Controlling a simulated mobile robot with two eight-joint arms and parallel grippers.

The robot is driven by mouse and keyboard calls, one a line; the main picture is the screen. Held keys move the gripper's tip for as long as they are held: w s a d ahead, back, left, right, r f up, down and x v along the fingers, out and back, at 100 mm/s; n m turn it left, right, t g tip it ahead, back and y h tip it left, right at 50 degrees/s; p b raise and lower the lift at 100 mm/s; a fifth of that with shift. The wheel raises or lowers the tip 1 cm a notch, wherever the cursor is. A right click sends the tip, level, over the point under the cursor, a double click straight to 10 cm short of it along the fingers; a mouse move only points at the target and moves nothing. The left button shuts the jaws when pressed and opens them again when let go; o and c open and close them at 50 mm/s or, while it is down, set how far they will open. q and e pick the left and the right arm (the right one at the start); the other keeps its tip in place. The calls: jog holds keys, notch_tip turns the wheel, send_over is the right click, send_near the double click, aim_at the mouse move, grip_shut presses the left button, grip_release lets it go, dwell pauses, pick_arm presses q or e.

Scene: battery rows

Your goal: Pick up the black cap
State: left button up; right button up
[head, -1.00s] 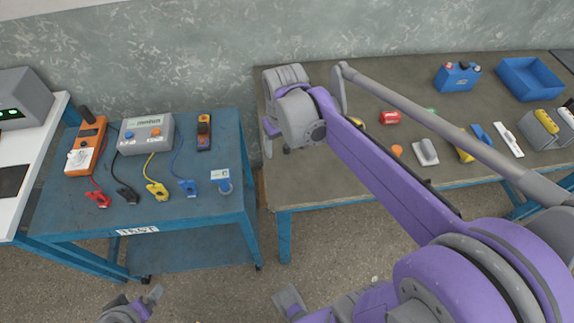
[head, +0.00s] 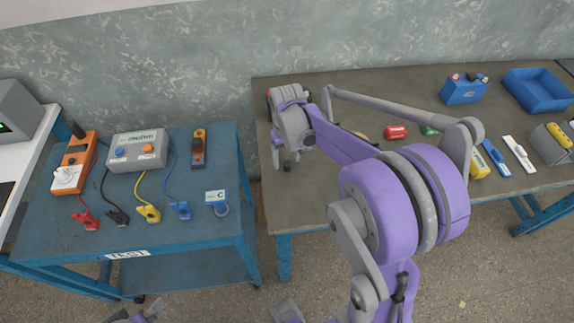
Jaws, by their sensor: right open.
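The black cap (head: 288,166) is a small dark piece near the left end of the brown workbench (head: 330,205). My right gripper (head: 279,160) is over that end of the bench, pointing down, with its jaws open. One grey finger shows just left of the cap; the wrist hides much of the rest. I cannot tell whether the gripper touches the cap. My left gripper (head: 146,312) is only partly in view at the bottom edge, away from the bench, and its jaws are not clear.
A blue cart (head: 100,240) with an orange meter, a grey box and several clips stands to the left, across a narrow gap. A red piece (head: 396,132), a blue battery (head: 464,90) and a blue bin (head: 513,100) lie farther right. My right arm hides the bench's middle.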

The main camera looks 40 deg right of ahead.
notch_tip(320, 180, down, 2)
jog(key=shift+f, duration=0.1)
grip_shut()
dwell(0.4)
